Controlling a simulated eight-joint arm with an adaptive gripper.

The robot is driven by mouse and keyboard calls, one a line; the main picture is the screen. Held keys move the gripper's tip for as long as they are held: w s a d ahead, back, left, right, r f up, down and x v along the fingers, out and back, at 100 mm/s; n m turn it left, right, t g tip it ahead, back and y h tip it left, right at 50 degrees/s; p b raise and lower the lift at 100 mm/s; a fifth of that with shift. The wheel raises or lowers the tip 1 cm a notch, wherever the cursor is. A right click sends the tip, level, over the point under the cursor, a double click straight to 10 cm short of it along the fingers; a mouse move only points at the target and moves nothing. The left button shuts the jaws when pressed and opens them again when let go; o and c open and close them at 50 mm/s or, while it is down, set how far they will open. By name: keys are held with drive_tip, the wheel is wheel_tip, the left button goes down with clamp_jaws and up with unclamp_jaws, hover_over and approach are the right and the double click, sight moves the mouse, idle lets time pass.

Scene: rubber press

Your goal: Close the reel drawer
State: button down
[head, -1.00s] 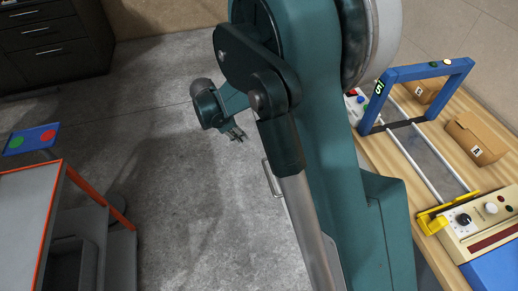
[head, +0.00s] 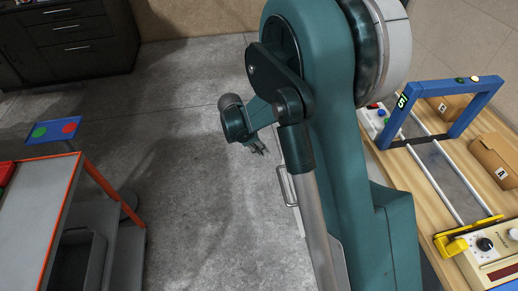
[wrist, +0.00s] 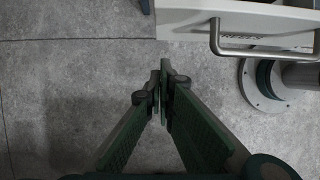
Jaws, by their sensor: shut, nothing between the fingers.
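A metal bar handle (wrist: 262,46) shows in the wrist view on a pale drawer front (wrist: 270,20) at the upper right. I take this for the reel drawer. The drawer seems to stand out over the floor, but how far is cut off by the frame. In the head view the handle (head: 287,186) shows just left of my arm, which hides most of the drawer. My gripper (wrist: 160,88) is shut and empty over bare floor, left of and below the handle in the wrist view, apart from it. In the head view my gripper (head: 262,151) is up and left of the handle.
A wooden bench (head: 428,196) with a blue frame (head: 435,92), boxes and a control panel stands at the right. A grey table (head: 35,205) with orange edges stands at the left. Dark cabinets (head: 75,30) are at the back left. The floor between is clear.

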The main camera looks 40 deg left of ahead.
drive_tip(key=w+d+f+b, duration=0.1)
drive_tip(key=w+d+f, duration=0.3)
drive_tip(key=shift+f+b, duration=0.15)
drive_tip(key=shift+b, duration=0.2)
drive_tip(key=shift+w+d, duration=0.15)
idle(0.3)
drive_tip(key=w+d, duration=1.7)
drive_tip(key=shift+w+d+b, duration=0.25)
drive_tip(key=shift+b, duration=0.15)
drive_tip(key=s+a+r+p, duration=0.2)
drive_tip(key=s+a+r, duration=0.3)
drive_tip(key=r, duration=0.4)
drive_tip(key=shift+s+a+r, duration=0.15)
drive_tip(key=shift+s+a, duration=0.1)
